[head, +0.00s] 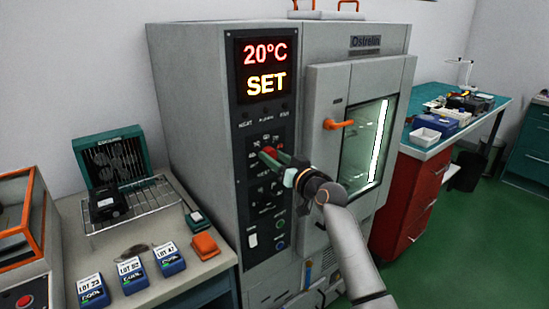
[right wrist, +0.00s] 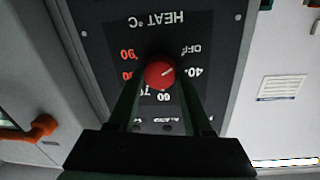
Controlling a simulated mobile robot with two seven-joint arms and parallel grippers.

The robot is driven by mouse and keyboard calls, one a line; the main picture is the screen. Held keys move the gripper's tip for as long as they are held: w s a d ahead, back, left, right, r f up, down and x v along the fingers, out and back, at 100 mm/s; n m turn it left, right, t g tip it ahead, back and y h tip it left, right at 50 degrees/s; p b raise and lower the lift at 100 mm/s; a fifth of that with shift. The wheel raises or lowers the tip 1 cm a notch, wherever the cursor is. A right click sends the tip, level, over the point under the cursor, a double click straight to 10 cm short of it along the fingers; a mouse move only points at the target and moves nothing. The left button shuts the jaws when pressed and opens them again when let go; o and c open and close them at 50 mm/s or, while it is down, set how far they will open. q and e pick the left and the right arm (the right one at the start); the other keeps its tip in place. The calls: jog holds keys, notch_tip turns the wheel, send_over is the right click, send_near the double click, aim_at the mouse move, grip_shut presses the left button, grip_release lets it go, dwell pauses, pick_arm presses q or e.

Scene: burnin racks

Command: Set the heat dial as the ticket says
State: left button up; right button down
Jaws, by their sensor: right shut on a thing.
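The heat dial (head: 268,152) is a red knob on the dark control panel of the grey Ostrelin oven. My right gripper (head: 278,160) is shut on the dial, with one finger on each side. In the right wrist view the panel is upside down, and the dial (right wrist: 159,74) sits between the fingers. Its white line points right and slightly up, close to the 40 mark. The display (head: 265,67) reads 20°C SET. A white sheet (right wrist: 282,88) hangs on the wall; its writing is too small to read. My left gripper is not in view.
The oven's glass door (head: 362,145) with an orange handle (head: 339,125) is shut, right of the panel. A bench on the left holds a wire rack (head: 150,200), several blue lot boxes (head: 168,260) and an orange block (head: 204,246). Green floor is clear on the right.

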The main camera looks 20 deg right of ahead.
jog(key=m+p, duration=0.3)
jog(key=shift+r, duration=0.1)
jog(key=shift+d+m+g+p, duration=0.1)
jog(key=shift+m+g+p, duration=0.3)
jog(key=shift+m+p, duration=1.2)
jog(key=shift+m+b, duration=0.4)
jog(key=shift+m, duration=0.4)
jog(key=shift+c, duration=1.6)
grip_release()
jog(key=v, duration=1.2)
jog(key=shift+s, duration=0.2)
